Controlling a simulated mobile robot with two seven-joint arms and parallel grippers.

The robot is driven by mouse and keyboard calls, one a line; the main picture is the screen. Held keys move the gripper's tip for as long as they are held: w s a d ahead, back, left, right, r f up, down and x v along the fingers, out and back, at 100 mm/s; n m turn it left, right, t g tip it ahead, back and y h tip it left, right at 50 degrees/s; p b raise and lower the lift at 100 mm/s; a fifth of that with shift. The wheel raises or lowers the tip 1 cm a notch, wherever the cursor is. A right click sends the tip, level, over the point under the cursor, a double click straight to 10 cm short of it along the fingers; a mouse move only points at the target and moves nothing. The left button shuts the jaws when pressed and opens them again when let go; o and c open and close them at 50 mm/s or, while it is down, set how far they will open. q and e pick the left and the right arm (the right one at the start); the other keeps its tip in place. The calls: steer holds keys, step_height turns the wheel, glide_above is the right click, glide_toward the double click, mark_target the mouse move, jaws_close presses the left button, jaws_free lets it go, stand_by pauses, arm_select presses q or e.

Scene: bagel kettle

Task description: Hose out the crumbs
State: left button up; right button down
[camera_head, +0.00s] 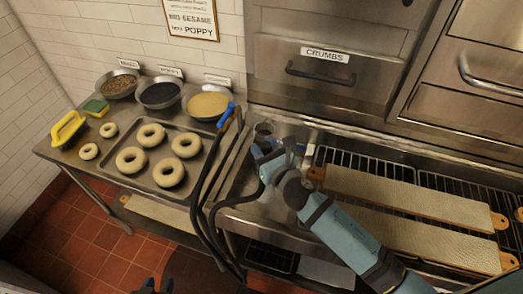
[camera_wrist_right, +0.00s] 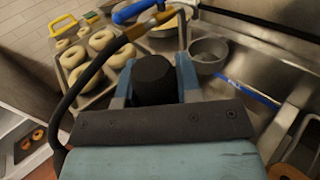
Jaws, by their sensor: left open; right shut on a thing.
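A drawer front labelled CRUMBS (camera_head: 324,55) is closed in the back wall; no loose crumbs are clear to see. A black hose (camera_head: 203,195) with a brass fitting and a blue nozzle (camera_head: 228,113) hangs over the counter edge by the seed bowls. The nozzle also shows at the top of the right wrist view (camera_wrist_right: 135,11). My right gripper (camera_head: 264,150) is over the sink area, right of the nozzle. It is shut on a black cylinder (camera_wrist_right: 153,78); I cannot tell whether this is part of the hose. My left gripper (camera_head: 155,286) is open, low at the bottom edge, partly cut off.
A metal tray (camera_head: 207,150) of bagels, seed bowls and a yellow-handled tool (camera_head: 68,128) fill the left counter. A small metal cup (camera_head: 263,130) stands behind my right gripper. Long boards (camera_head: 400,195) lie on the racks at right. The tiled floor at lower left is open.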

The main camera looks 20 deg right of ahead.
steer(key=s+a, duration=0.3)
steer(key=s, duration=0.2)
steer(key=shift+a, duration=0.2)
stand_by(2.5)
steer(key=shift+s, duration=0.1)
stand_by(1.5)
steer(key=s+d+r+m+h+p, duration=0.2)
steer(key=d+r+h, duration=0.3)
steer(key=d, duration=0.8)
step_height(320, 180, up, 3)
steer(key=shift+s+d+r+m+t, duration=0.15)
steer(key=shift+d+m+t, duration=0.15)
steer(key=shift+m, duration=0.3)
steer(key=shift+a, duration=0.1)
